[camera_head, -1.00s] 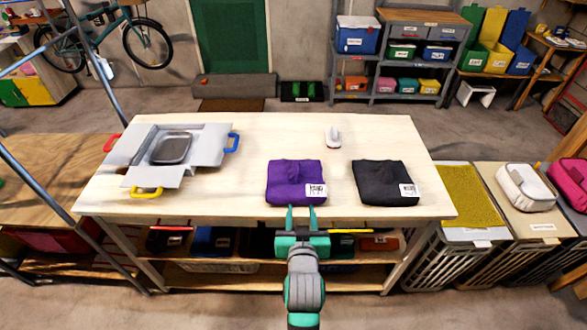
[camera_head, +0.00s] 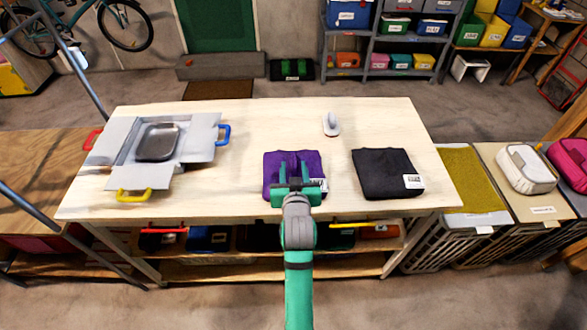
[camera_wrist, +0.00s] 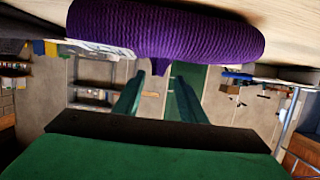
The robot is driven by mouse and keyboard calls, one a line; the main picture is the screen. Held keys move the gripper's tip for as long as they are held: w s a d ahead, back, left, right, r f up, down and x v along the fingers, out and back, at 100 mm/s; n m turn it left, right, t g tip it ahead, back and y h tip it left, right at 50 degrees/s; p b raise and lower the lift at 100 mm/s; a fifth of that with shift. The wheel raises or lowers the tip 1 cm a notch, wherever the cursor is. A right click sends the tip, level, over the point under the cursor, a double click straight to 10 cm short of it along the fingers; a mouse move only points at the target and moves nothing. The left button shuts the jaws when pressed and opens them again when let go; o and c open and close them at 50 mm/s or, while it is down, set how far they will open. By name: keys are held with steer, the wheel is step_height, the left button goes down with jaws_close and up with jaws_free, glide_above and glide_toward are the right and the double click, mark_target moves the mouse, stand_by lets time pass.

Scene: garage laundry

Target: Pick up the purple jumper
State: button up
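The purple jumper (camera_head: 270,172) lies folded on the pale wooden table near its front edge, with a white label at its right corner. It also shows as a ribbed purple roll across the top of the wrist view (camera_wrist: 170,28). My gripper (camera_head: 293,166) is over the jumper in the head view and covers its middle and front. In the wrist view its two fingers (camera_wrist: 157,92) stand apart with nothing between them, pointing towards the jumper. I cannot tell whether the fingertips touch the cloth.
A folded black garment (camera_head: 387,172) lies to the right, a white brush-like item (camera_head: 331,125) behind. A grey folding board (camera_head: 198,150) with coloured handles and a dark square piece (camera_head: 158,142) fills the table's left side. Lidded baskets (camera_head: 470,182) stand to the right.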

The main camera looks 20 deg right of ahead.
mark_target(294, 161)
steer(key=shift+x, duration=2.55)
steer(key=shift+d, duration=0.2)
jaws_close()
